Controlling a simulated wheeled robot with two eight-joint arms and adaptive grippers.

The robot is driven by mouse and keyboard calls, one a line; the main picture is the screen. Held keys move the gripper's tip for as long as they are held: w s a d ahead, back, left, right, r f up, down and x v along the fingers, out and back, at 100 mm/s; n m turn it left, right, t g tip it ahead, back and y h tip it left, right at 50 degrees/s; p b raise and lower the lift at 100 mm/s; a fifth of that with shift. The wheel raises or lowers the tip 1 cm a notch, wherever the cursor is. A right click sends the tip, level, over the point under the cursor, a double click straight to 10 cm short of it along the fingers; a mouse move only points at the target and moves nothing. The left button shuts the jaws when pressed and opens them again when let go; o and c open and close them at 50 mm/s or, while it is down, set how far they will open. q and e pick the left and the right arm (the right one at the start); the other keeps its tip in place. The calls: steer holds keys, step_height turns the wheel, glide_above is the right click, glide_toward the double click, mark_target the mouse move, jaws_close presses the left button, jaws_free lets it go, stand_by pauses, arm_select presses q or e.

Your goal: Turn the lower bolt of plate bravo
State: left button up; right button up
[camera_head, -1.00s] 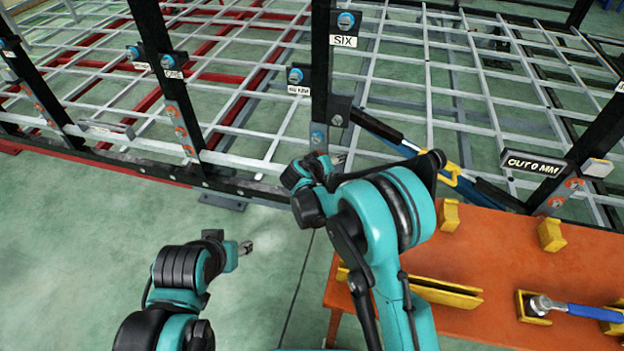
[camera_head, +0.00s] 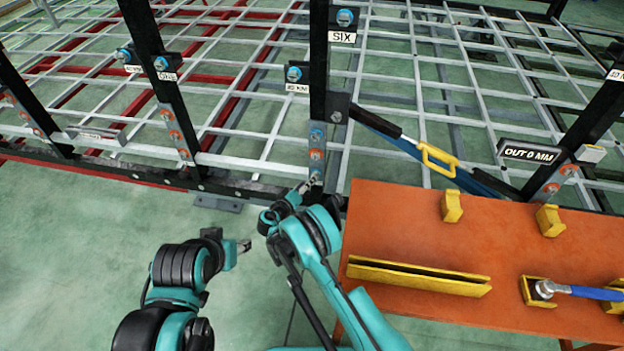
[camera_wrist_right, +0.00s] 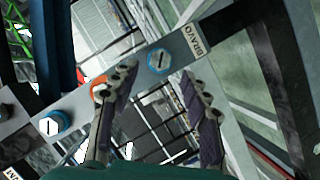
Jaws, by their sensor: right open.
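In the right wrist view, a grey plate marked BRAVO (camera_wrist_right: 110,88) runs diagonally. A blue bolt (camera_wrist_right: 160,62) with a dark slot line sits by the label. An orange bolt (camera_wrist_right: 98,87) and another blue bolt (camera_wrist_right: 54,122) follow toward the lower left. My right gripper (camera_wrist_right: 158,72) is open, its fingers on either side of the blue bolt by the label in the picture; contact cannot be told. In the head view, the plate (camera_head: 317,145) is on the post under SIX, with my right gripper (camera_head: 312,182) at its lower end. My left gripper (camera_head: 244,247) hangs over the floor; its jaws are unclear.
An orange table (camera_head: 410,225) at right holds yellow holders and a blue-handled tool (camera_head: 580,292). A blue bar with a yellow handle (camera_head: 437,158) slopes right from the post. An OUT 0 MM display (camera_head: 528,153) is farther right. Floor at left is clear.

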steer(key=shift+b+x, duration=0.6)
steer(key=shift+x, duration=1.8)
jaws_close()
steer(key=shift+n+h, duration=0.3)
steer(key=shift+n, duration=0.3)
jaws_free()
steer(key=v, duration=1.2)
steer(key=shift+f, duration=0.1)
